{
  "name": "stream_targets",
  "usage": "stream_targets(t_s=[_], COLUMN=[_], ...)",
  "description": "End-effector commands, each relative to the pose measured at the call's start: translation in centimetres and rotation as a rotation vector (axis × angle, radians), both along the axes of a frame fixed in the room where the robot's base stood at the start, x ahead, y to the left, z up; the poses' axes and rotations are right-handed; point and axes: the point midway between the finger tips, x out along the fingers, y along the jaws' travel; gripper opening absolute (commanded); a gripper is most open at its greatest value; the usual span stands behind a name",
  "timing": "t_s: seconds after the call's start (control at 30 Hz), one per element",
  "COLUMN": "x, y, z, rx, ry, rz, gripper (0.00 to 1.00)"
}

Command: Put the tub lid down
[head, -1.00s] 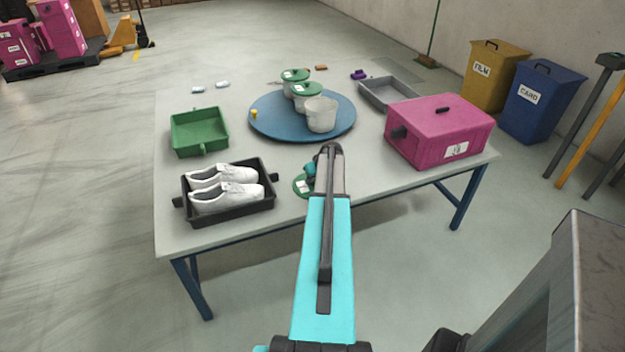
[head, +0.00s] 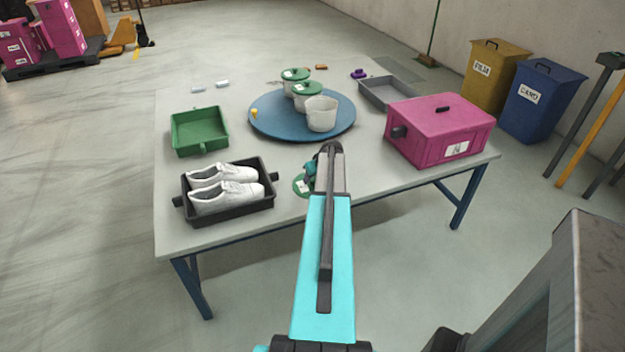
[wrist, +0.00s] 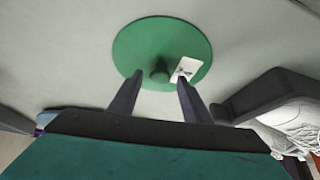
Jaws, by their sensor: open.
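The green round tub lid (wrist: 140,45) lies flat on the table in the wrist view, with a dark knob in its middle and a white label beside the knob. My gripper (wrist: 155,88) is open, its two fingers apart at the lid's near edge, with the knob beyond and between the tips. In the head view the lid (head: 299,187) shows only in part, because my arm covers the rest. An open white tub (head: 321,115) stands on the blue round board (head: 270,128). The gripper's fingers are hidden in the head view.
A black tray (head: 235,211) with white shoes is left of the lid. A pink box (head: 440,130) stands at the right, a green tray (head: 199,131) at the left. Two green-lidded tubs (head: 305,97) stand on the board. A grey tray (head: 388,92) is behind the pink box.

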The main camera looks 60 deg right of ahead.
Motion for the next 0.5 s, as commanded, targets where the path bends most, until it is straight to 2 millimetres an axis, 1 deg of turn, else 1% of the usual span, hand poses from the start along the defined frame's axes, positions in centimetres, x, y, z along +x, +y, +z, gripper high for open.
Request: stream_targets(t_s=[0.23,0.5], x=[-1.4,-3.2], y=[0.9,1.9], z=[2.5,6.2], rx=[-0.001,-0.002], ry=[-0.001,-0.001], rz=[-0.001,0.0], gripper=[0.44,0.44])
